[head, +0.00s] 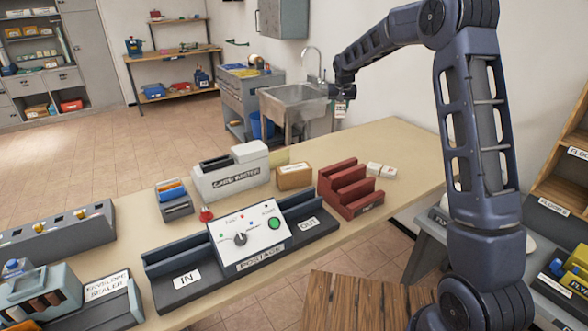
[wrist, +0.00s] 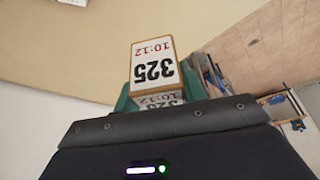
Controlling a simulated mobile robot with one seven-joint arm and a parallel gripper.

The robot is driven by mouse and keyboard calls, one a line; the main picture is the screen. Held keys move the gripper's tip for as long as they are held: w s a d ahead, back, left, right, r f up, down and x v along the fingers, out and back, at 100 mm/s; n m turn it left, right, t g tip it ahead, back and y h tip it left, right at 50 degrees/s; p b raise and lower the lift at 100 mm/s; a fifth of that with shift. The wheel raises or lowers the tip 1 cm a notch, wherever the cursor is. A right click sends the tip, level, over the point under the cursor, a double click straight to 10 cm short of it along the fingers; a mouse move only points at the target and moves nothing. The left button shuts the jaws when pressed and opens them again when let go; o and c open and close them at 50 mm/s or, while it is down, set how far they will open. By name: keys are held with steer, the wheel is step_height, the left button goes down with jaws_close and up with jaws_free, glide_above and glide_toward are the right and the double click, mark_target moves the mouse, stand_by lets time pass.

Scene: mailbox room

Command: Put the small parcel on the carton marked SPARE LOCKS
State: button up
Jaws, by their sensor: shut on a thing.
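My gripper (head: 342,92) is raised near the wall and the sink, beyond the far edge of the long table. In the wrist view its green fingers (wrist: 157,95) are shut on a small white-faced piece (wrist: 152,62) printed "325" and "10:12". The piece also shows below the gripper in the head view (head: 340,109). I cannot tell if it is the small parcel. A small brown carton (head: 293,180) with a white label stands on the table; its print is too small to read. No other parcel is clear.
Right of the carton are a dark red rack (head: 349,190) and two small white pieces (head: 381,170). Left of it stands a white card machine (head: 229,178). A grey console (head: 249,238) stands in front. The table's far right (head: 395,145) is bare. The sink (head: 293,103) is behind.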

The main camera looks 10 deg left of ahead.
steer(key=s+a+r+n+g+y, duration=0.1)
steer(key=s+a+r+n, duration=0.15)
steer(key=s+a, duration=0.6)
steer(key=s+a+r+n+y, duration=0.1)
steer(key=s+a+n, duration=0.3)
steer(key=s+a, duration=0.4)
glide_toward(291, 165)
steer(key=x, duration=0.5)
steer(key=shift+w+a+f, duration=0.1)
steer(key=shift+w+f, duration=0.05)
steer(key=shift+w, duration=0.05)
steer(key=o, duration=1)
steer(key=shift+f, duration=0.15)
steer(key=v, duration=1.2)
steer(key=shift+w, duration=0.15)
steer(key=shift+r, duration=0.2)
